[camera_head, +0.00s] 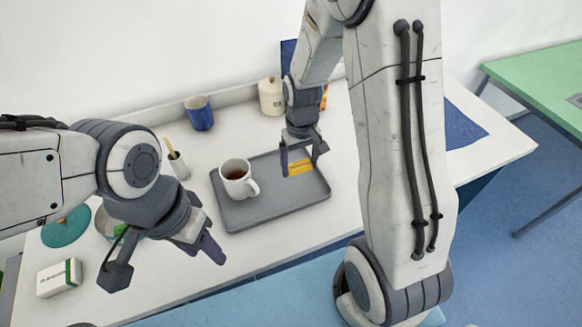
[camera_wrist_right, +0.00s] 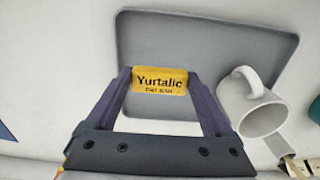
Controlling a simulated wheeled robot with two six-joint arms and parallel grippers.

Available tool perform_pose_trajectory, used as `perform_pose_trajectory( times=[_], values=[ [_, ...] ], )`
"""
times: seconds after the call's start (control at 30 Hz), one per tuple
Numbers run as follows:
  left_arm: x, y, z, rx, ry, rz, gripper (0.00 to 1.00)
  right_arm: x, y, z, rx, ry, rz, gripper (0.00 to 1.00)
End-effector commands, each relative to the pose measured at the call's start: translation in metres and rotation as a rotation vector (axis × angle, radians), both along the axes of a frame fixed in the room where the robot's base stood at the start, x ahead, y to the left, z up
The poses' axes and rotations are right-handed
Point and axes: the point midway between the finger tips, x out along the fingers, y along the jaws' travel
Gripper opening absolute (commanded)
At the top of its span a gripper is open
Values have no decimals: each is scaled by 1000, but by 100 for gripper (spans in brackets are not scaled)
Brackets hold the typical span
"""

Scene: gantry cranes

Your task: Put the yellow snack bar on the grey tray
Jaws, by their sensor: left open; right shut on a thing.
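The yellow snack bar (camera_head: 300,168) is between the fingers of my right gripper (camera_head: 301,162), over the right part of the grey tray (camera_head: 275,213). In the right wrist view the bar (camera_wrist_right: 160,80) spans between both fingertips, its printed face showing, with the tray (camera_wrist_right: 215,35) behind it. I cannot tell whether the bar touches the tray. My left gripper (camera_head: 166,264) is open and empty, over the table's front left, apart from the tray.
A white mug (camera_head: 236,182) with dark drink stands on the tray's left part. Behind are a blue mug (camera_head: 200,114), a cream canister (camera_head: 270,97) and a small holder (camera_head: 179,166). A white-green box (camera_head: 59,279) and teal disc (camera_head: 67,227) are at left.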

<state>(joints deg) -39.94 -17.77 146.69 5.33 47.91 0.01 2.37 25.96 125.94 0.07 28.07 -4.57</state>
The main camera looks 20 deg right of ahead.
Motion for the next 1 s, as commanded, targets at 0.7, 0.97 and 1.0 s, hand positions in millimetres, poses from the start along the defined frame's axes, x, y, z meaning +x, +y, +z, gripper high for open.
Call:
perform_pose_trajectory(
  times=[0.7,0.97,1.0],
  values=[
    [0,0,19,0,0,1,49,30,7,-59,0,-1,-3,33],
    [0,0,16,0,0,1,49,30,7,-63,0,-1,-3,33],
    [0,0,15,0,0,1,49,30,7,-64,0,0,-3,33]
  ],
)
